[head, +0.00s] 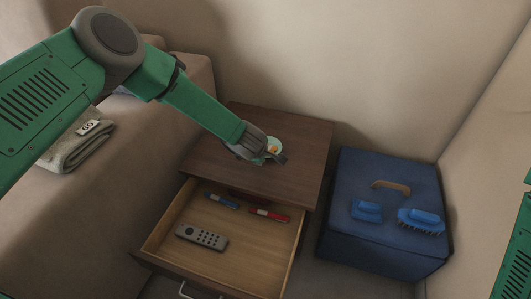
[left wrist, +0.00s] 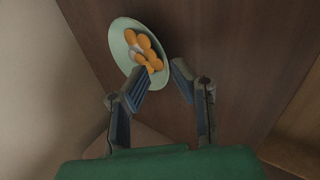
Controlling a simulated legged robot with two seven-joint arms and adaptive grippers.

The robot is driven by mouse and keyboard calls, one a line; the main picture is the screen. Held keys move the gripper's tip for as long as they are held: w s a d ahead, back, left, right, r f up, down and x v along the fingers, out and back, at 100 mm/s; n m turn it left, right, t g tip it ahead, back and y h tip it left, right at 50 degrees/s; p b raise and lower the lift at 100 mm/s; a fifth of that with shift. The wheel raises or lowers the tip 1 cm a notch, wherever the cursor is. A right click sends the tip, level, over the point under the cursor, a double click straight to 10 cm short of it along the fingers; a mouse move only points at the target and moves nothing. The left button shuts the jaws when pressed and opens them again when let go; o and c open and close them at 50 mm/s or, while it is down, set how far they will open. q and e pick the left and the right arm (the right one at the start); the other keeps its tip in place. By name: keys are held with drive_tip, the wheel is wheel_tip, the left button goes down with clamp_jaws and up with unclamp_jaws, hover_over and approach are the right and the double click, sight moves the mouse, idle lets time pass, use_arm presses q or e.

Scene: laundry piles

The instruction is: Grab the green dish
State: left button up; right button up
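The pale green dish (head: 276,141) sits on the top of the brown nightstand (head: 300,160), partly hidden by my left gripper in the head view. It holds several small orange items (left wrist: 145,48) and something whitish. My left gripper (head: 271,159) reaches down over the nightstand at the dish. In the left wrist view the gripper (left wrist: 160,73) is open, with the dish's (left wrist: 118,38) near rim between the fingertips. The left finger overlaps the dish in view, and the right finger is just outside the rim. I cannot tell whether they touch it. My right gripper is out of view.
The nightstand's drawer (head: 240,245) is open, with a grey remote (head: 201,237), a blue marker (head: 221,201) and a red marker (head: 268,214) inside. A blue box (head: 345,235) with brushes stands at right. A sofa (head: 120,185) with a folded cloth (head: 75,150) is at left.

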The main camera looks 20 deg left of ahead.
sight(268, 156)
use_arm(q)
drive_tip(key=f, duration=0.1)
drive_tip(key=w+d+f+b, duration=0.1)
drive_tip(key=w+f+b, duration=0.1)
drive_tip(key=shift+w+d+f, duration=0.2)
drive_tip(key=shift+d, duration=0.15)
drive_tip(key=shift+a, duration=0.1)
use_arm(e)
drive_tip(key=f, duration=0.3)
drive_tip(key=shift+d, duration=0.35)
use_arm(q)
drive_tip(key=shift+a, duration=0.2)
clamp_jaws()
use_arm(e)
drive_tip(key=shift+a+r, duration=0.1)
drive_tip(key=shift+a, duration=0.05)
use_arm(q)
drive_tip(key=shift+d, duration=0.1)
